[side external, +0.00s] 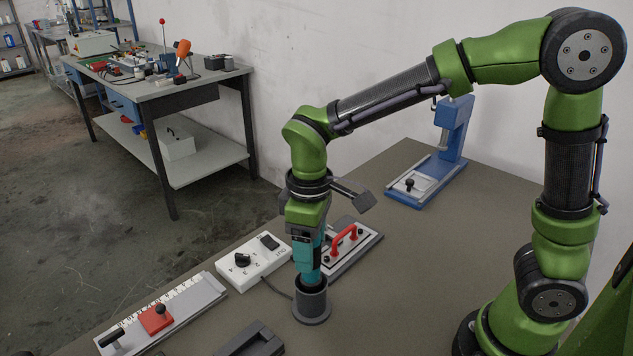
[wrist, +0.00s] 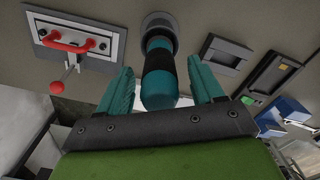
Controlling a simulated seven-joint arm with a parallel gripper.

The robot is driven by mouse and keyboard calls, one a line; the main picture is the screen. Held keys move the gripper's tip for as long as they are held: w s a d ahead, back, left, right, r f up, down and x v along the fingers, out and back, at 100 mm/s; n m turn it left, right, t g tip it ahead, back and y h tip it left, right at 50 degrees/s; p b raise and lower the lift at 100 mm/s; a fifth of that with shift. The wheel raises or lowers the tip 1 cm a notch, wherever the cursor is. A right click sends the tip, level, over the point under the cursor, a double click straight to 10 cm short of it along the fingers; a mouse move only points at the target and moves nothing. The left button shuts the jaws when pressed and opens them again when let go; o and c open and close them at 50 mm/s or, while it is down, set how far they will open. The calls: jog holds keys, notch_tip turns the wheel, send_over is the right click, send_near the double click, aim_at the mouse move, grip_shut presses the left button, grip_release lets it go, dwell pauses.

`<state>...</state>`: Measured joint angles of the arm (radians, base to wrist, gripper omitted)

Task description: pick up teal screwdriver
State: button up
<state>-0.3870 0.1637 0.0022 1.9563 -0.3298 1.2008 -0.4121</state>
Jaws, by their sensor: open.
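The teal screwdriver (wrist: 160,88) has a black grip band and stands upright in a round dark grey holder (side external: 311,306). The holder (wrist: 159,22) also shows at the top of the wrist view. My gripper (wrist: 160,66) is open, with one teal finger on each side of the handle and visible gaps between. In the side view my gripper (side external: 308,268) points down just above the holder, and its fingers largely hide the screwdriver there.
A plate with a red handle (side external: 345,240) sits close behind the holder. A white control box with a knob (side external: 250,262) is to its left. A long rail with a red block (side external: 157,318) is at front left, and a blue press (side external: 440,160) at the back. The table's right middle is clear.

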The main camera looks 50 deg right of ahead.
jog(key=shift+f, duration=0.35)
jog(key=shift+c, duration=0.5)
